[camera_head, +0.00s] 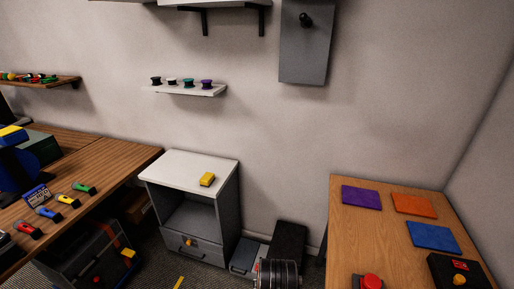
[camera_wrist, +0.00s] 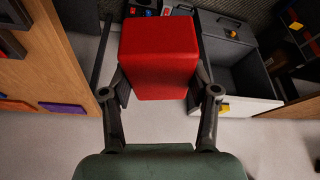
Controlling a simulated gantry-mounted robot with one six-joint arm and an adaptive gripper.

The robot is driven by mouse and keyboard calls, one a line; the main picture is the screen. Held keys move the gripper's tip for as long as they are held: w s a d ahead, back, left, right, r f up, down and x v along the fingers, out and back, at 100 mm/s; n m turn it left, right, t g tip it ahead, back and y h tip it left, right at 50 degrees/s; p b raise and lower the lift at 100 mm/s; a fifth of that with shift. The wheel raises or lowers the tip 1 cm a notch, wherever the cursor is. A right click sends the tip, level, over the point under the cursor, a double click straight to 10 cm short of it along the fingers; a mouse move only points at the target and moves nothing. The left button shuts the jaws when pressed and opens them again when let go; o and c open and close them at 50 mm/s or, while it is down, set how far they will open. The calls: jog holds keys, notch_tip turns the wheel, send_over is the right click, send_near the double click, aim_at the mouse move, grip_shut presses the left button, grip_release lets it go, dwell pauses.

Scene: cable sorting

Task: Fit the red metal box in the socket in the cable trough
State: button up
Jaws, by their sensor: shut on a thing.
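The red metal box (camera_wrist: 160,55) fills the upper middle of the wrist view. My gripper (camera_wrist: 158,88) is shut on it, with one dark finger against each side. The box is held in the air, clear of the surfaces around it. It hides much of what lies behind it. Neither the box nor my gripper can be made out in the head view. I cannot clearly identify the cable trough or its socket in either view.
A grey cabinet with a white top (camera_head: 195,168) carries a yellow block (camera_head: 207,179). A wooden table (camera_head: 375,235) stands at the right, with coloured pads and a red button (camera_head: 371,281). A wooden workbench (camera_head: 115,157) with tools is at the left. Dark and grey objects lie between cabinet and table.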

jog(key=a, duration=0.4)
jog(key=p+v, duration=2.5)
jog(key=p, duration=0.2)
jog(key=shift+a+r, duration=0.15)
jog(key=shift+w, duration=0.1)
